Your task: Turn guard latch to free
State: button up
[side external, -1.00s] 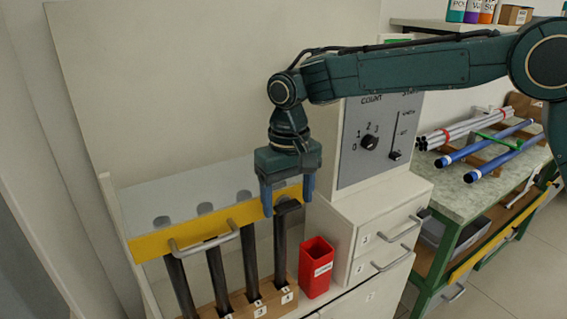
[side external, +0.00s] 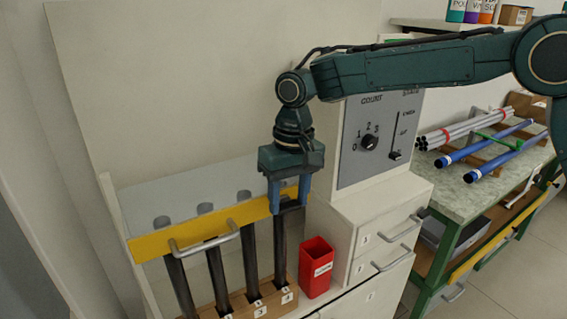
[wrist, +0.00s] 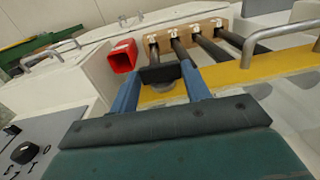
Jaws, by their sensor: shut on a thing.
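A yellow guard bar (side external: 205,240) with a grey handle runs across the front of the rod rack in the side external view. A dark latch block (wrist: 160,73) sits at the guard's right end, with a grey round piece (wrist: 165,88) beside it. My gripper (side external: 289,207) points down over this end, its two blue fingers closed on the dark block. In the wrist view my gripper (wrist: 161,70) has one finger on each side of the block. The fingers partly hide the latch in the side view, and I cannot read its set position.
Several dark rods (side external: 250,255) stand in a numbered wooden block (side external: 262,300) under the guard. A red bin (side external: 316,268) stands just right of the rack. A drawer cabinet (side external: 375,235) and a grey dial panel (side external: 378,135) rise close on the right.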

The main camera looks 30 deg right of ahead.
aim_at(295, 203)
jog(key=shift+d+y, duration=0.15)
jog(key=shift+y, duration=0.25)
jog(key=shift+d+y, duration=0.2)
jog(key=shift+y, duration=0.5)
jog(key=shift+d+y, duration=0.15)
jog(key=shift+y, duration=0.55)
jog(key=y, duration=0.3)
jog(key=shift+d+f, duration=0.3)
jog(key=shift+d, duration=0.05)
jog(key=y, duration=0.3)
jog(key=f+y, duration=0.1)
jog(key=y, duration=0.1)
jog(key=shift+d, duration=0.3)
jog(key=shift+d+f+y, duration=0.1)
jog(key=shift+f+y, duration=0.05)
jog(key=shift+y, duration=1.25)
jog(key=o, duration=1)
